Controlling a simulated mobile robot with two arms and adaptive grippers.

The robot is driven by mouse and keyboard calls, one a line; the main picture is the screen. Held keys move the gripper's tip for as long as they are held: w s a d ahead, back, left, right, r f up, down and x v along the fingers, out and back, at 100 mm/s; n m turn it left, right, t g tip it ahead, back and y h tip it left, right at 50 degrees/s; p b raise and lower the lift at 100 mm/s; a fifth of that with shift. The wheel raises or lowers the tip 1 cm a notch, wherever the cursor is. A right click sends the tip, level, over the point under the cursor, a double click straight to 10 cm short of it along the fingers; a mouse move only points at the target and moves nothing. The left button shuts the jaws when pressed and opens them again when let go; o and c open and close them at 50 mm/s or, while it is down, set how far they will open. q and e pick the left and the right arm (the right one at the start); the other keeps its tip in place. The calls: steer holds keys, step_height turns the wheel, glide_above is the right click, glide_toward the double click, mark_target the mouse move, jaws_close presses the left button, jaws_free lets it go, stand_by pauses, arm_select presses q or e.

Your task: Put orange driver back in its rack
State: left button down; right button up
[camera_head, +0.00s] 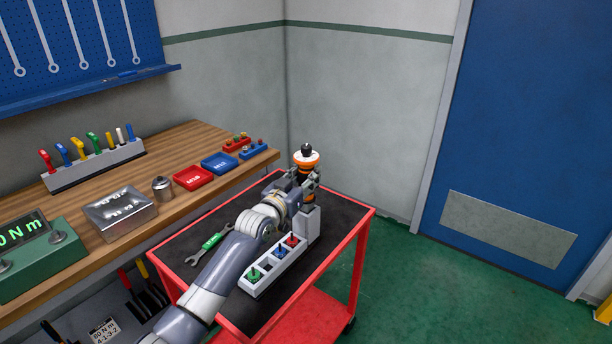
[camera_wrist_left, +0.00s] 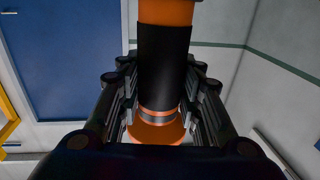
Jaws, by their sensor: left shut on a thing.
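The orange driver (camera_head: 306,158) is an orange and black cylinder with a black top and a pale band. It stands roughly upright above the far end of the red cart. My left gripper (camera_head: 306,190) is shut around its body; the left wrist view shows the fingers on both sides of the driver's black sleeve (camera_wrist_left: 163,65). A pale rack (camera_head: 262,292) on the cart holds green, blue and red pieces and has a dark open slot. A grey block (camera_head: 308,224) stands at its far end, just below the driver; whether they touch is unclear. My right gripper is out of view.
The red cart's black top (camera_head: 345,215) has free room right of the rack. A green-handled wrench (camera_head: 213,241) lies on its left. The wooden workbench (camera_head: 195,140) beside it bears red and blue trays, a metal box and a tool rack. A blue door (camera_head: 525,130) is at right.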

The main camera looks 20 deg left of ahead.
arm_select(q)
steer(key=shift+f+b, duration=1.3)
steer(key=shift+f, duration=0.25)
stand_by(1.4)
steer(key=c, duration=1.1)
jaws_free()
steer(key=shift+o, duration=0.3)
steer(key=shift+f, duration=0.1)
steer(key=shift+f, duration=0.3)
steer(key=s+a, duration=0.2)
steer(key=s, duration=1)
steer(key=shift+r, duration=0.3)
steer(key=shift+a+f, duration=0.1)
